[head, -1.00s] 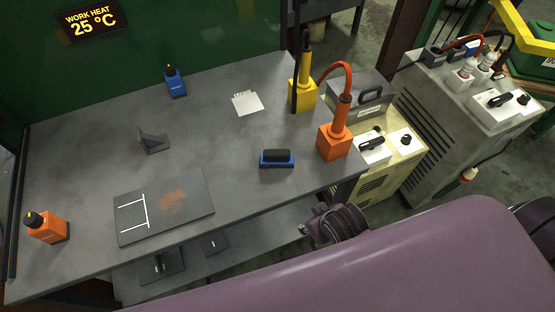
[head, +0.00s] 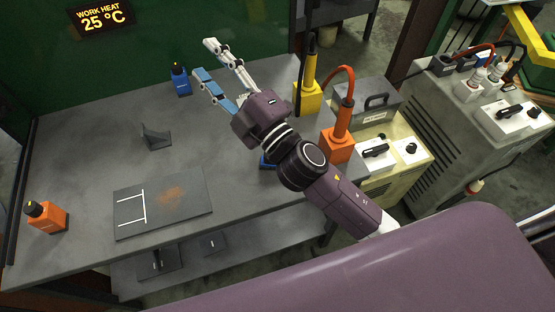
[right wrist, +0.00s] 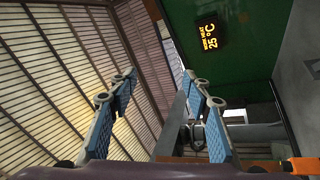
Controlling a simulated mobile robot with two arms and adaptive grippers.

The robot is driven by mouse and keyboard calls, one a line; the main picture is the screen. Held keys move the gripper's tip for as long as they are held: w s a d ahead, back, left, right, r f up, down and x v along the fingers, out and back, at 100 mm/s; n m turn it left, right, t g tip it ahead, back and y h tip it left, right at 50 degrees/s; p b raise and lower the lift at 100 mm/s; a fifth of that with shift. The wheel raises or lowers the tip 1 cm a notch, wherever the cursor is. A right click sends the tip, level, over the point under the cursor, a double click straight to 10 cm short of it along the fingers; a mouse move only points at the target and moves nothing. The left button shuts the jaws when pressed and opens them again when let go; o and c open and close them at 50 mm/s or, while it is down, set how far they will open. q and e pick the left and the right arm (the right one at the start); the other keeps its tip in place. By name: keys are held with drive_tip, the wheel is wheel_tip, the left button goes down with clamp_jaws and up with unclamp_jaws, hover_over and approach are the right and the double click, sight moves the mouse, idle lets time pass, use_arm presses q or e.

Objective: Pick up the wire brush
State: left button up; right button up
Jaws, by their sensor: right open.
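The wire brush, seen a second ago as a black top on a blue base, is now almost fully hidden behind my right arm in the head view. Only a sliver of its blue base (head: 265,162) shows on the workbench (head: 95,150). My right gripper (head: 207,61) is open and empty, raised over the back of the bench and beyond the brush. In the right wrist view its two blue-padded fingers (right wrist: 158,85) are spread apart with nothing between them. The brush is not in that view. My left gripper is not in view.
A blue bottle (head: 180,80) stands at the back. An orange bottle (head: 46,217), a grey bracket (head: 155,136) and a rust-stained plate (head: 188,198) are on the left. Yellow (head: 309,98) and orange (head: 337,145) tool holders stand at the right, close to my arm.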

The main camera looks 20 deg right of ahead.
drive_tip(key=s+a+r+n+g+y, duration=0.3)
drive_tip(key=s+a+n+g+y, duration=0.2)
drive_tip(key=a+n+g+y, duration=0.6)
drive_tip(key=s+a+f+n+g+h, duration=0.1)
drive_tip(key=s+a+f+n+g, duration=0.45)
drive_tip(key=n, duration=0.65)
drive_tip(key=n+g+h, duration=0.3)
drive_tip(key=n+h, duration=0.5)
drive_tip(key=h, duration=1.1)
approach(265, 164)
drive_tip(key=d, duration=0.1)
drive_tip(key=d+f, duration=0.1)
drive_tip(key=d, duration=0.1)
drive_tip(key=shift+s+d+f, duration=0.15)
drive_tip(key=shift+d+f, duration=0.1)
drive_tip(key=shift+f, duration=0.15)
drive_tip(key=shift+d+f, duration=0.1)
drive_tip(key=shift+f, duration=0.2)
drive_tip(key=f+p, duration=0.1)
drive_tip(key=f, duration=0.2)
drive_tip(key=f+p, duration=0.1)
drive_tip(key=f, duration=0.2)
drive_tip(key=shift+a+f+p, duration=0.2)
drive_tip(key=shift+p, duration=0.15)
drive_tip(key=shift+w+f, duration=0.2)
drive_tip(key=shift+f, duration=0.1)
